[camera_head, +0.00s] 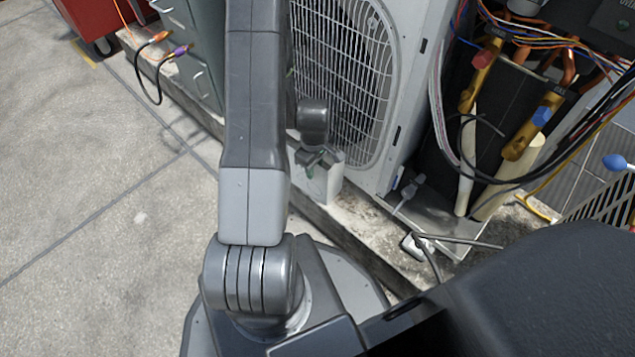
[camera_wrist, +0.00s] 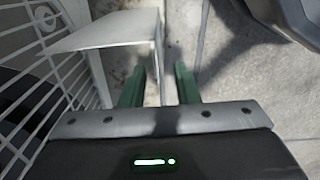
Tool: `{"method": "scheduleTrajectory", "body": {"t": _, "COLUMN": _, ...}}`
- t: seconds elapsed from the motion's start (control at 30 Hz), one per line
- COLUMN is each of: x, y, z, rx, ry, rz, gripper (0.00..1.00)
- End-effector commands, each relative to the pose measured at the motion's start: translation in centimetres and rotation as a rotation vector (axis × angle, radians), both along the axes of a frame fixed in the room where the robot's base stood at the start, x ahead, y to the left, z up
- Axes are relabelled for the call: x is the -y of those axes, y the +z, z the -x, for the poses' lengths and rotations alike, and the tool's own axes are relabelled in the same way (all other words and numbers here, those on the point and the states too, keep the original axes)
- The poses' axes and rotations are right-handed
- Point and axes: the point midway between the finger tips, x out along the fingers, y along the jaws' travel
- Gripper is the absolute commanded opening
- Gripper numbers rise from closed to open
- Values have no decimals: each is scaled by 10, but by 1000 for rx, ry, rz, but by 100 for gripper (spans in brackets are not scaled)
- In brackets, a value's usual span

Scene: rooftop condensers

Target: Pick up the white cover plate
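The white cover plate (camera_head: 326,183) stands on the concrete ledge against the condenser's grille, partly hidden by my gripper. In the wrist view the cover plate (camera_wrist: 112,30) shows a pale broad face and a narrow bent edge. My gripper (camera_wrist: 159,68) has its two green fingers apart. The plate's right edge reaches into the view between the fingertips, with clear space on the right finger's side. I cannot tell whether either finger touches it. In the head view my gripper (camera_head: 318,160) is just above and in front of the plate, its fingers small and dark.
The condenser unit (camera_head: 345,75) with its wire grille rises right behind the plate. Pipes and loose wires (camera_head: 500,110) hang at the right. Green-grey cabinets (camera_head: 195,60) stand at the back left. The concrete floor (camera_head: 95,190) at left is clear.

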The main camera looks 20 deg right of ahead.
Motion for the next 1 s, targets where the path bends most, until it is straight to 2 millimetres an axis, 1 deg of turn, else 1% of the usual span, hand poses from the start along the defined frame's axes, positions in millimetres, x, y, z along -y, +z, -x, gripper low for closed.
{"method": "scheduleTrajectory", "body": {"t": 0.03, "x": 0, "y": -6, "z": 0, "rx": 0, "ry": 0, "rz": 0, "gripper": 28}}
{"method": "scheduleTrajectory", "body": {"t": 0.23, "x": 0, "y": -5, "z": 0, "rx": 1, "ry": 0, "rz": 0, "gripper": 28}}
{"method": "scheduleTrajectory", "body": {"t": 0.27, "x": 0, "y": -5, "z": 0, "rx": 1, "ry": 0, "rz": 0, "gripper": 26}}
{"method": "scheduleTrajectory", "body": {"t": 0.3, "x": 0, "y": -5, "z": 0, "rx": 1, "ry": 0, "rz": 0, "gripper": 18}}
{"method": "scheduleTrajectory", "body": {"t": 0.4, "x": 0, "y": -5, "z": 0, "rx": 1, "ry": 0, "rz": 0, "gripper": 0}}
{"method": "scheduleTrajectory", "body": {"t": 1.0, "x": 0, "y": -5, "z": 0, "rx": 1, "ry": 0, "rz": 0, "gripper": 0}}
